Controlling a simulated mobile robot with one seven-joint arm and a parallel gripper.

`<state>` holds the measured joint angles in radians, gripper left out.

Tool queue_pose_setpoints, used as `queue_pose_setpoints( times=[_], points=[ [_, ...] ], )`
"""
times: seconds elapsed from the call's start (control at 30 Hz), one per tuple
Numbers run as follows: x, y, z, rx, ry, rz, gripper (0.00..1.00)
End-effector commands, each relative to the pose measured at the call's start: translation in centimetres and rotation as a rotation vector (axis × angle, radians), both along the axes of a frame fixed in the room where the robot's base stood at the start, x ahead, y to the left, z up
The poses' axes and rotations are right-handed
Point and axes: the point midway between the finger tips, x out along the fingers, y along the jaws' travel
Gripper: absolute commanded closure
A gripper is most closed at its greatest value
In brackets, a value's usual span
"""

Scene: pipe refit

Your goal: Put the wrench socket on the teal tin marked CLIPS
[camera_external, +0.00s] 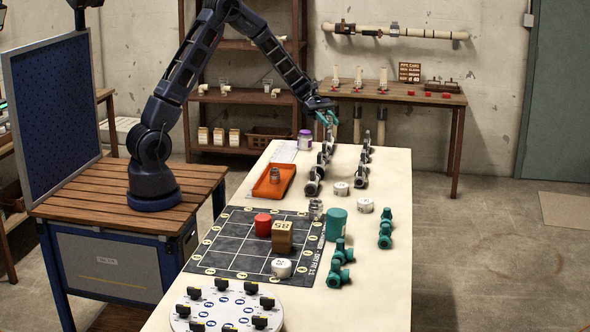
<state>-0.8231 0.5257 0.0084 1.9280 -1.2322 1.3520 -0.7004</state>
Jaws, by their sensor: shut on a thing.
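My gripper (327,117) is at the far end of the long white table, above a row of dark and grey pipe parts. It is shut on a small teal thing that is too small to identify. A teal tin (338,224) stands upright near the right edge of the dark grid mat; no marking on it is legible. A silver ribbed cylinder (316,209), perhaps the wrench socket, stands just left of the tin. Another small metallic cylinder (275,175) stands in the orange tray, so I cannot tell which is the socket.
The grid mat (225,247) bears a red can (263,224), a brown block (282,236) and a white round piece (282,267). Teal fittings (385,236) lie right of the tin. The orange tray (268,190) lies behind the mat. The table's front right is clear.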

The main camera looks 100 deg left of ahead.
Motion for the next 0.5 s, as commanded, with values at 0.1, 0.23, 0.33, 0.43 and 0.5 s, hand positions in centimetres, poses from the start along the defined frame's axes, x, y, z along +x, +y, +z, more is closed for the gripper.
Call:
queue_pose_setpoints(
  times=[0.1,0.23,0.33,0.43,0.5],
  points=[
    [2.3,-4.2,0.8,0.001,-0.002,-0.079,0.95],
    [4.3,-8.7,1.5,0.001,-0.002,-0.16,0.95],
    [5.6,-12.2,2.0,0.001,-0.001,-0.221,0.95],
    [6.7,-15.9,2.6,0.001,-0.001,-0.284,0.95],
    [7.3,-18.4,3.0,0.001,-0.003,-0.327,0.95]
  ],
)
